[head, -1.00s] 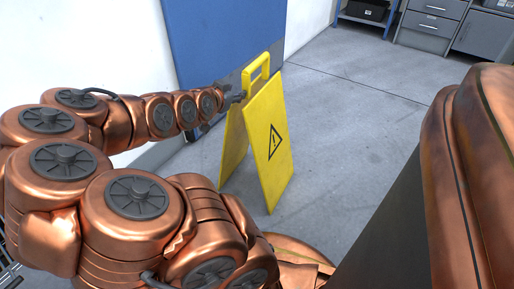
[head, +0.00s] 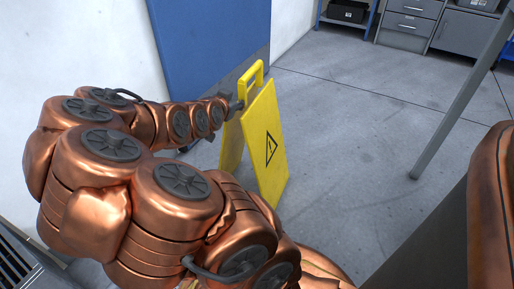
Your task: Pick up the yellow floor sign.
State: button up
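The yellow floor sign (head: 266,145) is in the middle of the head view, an A-frame with a black warning triangle and a handle slot at its top. My gripper (head: 238,104) is at the sign's upper left edge, just below the handle. The fingers are small and partly hidden by the sign, but the sign moves along with them, so they appear shut on it. The sign tilts slightly. My copper arm hides its lower left part, and I cannot tell whether its feet touch the floor.
A blue panel (head: 210,40) on the white wall stands close behind the sign. A grey slanted post (head: 462,100) rises at the right. Grey cabinets (head: 410,25) and a blue-framed shelf (head: 346,22) stand at the back. The floor (head: 350,120) between is clear.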

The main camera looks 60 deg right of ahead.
aim_at(241, 98)
jog(key=shift+s+p+x, duration=0.2)
jog(key=shift+p+x, duration=1)
jog(key=shift+p, duration=0.15)
jog(key=shift+p+x, duration=0.65)
jog(key=shift+x, duration=0.55)
jog(key=shift+c, duration=0.4)
grip_shut()
